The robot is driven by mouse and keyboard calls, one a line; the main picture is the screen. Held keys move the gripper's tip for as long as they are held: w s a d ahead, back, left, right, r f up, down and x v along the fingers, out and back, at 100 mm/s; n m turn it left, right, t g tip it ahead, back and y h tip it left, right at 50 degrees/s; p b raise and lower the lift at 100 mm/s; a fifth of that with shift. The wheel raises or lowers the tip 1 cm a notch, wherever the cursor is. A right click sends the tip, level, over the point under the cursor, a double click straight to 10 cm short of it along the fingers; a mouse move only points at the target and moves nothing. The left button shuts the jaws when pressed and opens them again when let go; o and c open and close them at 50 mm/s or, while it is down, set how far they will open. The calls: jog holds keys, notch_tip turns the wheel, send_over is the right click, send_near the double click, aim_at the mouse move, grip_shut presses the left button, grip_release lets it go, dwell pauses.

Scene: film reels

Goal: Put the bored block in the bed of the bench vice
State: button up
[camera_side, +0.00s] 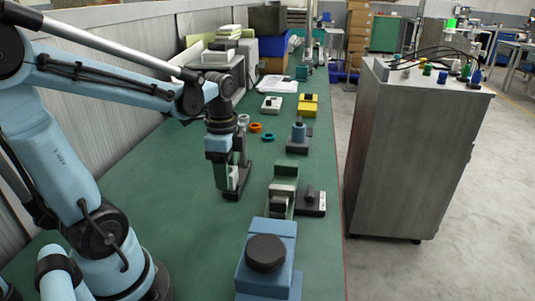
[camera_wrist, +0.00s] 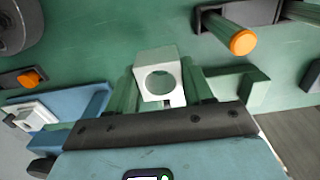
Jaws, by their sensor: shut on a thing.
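My gripper (camera_side: 230,182) points down over the left part of the green bench. In the wrist view its green fingers (camera_wrist: 160,98) are shut on the bored block (camera_wrist: 157,62), a pale block with a round hole facing the camera. In the side view the block is mostly hidden behind the fingers. What looks like the bench vice (camera_side: 268,232) is blue, with a dark round knob towards the camera and pale upright plates (camera_side: 283,188) at its far end. My gripper is apart from it, to the left and farther back. I cannot see into its bed.
A dark base with a post (camera_side: 312,198) is right of the vice plates. A blue cylinder on a dark base (camera_side: 299,137), an orange ring (camera_side: 255,127), a teal ring (camera_side: 268,137), a white box (camera_side: 271,104) and a yellow box (camera_side: 307,104) stand beyond. An orange-tipped peg (camera_wrist: 243,41) is near the block.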

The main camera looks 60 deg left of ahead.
jog(key=w+d+r, duration=0.4)
jog(key=w+d, duration=0.7)
jog(key=w, duration=0.2)
send_near(298, 194)
jog(key=a, duration=0.1)
jog(key=s+a, duration=0.1)
jog(key=a, duration=0.2)
jog(key=shift+s+f, duration=0.25)
jog(key=shift+s, duration=0.05)
jog(key=shift+a+f, duration=0.1)
jog(key=shift+f, duration=1.95)
jog(key=shift+f, duration=0.1)
jog(key=o, duration=0.8)
jog(key=shift+o, duration=0.2)
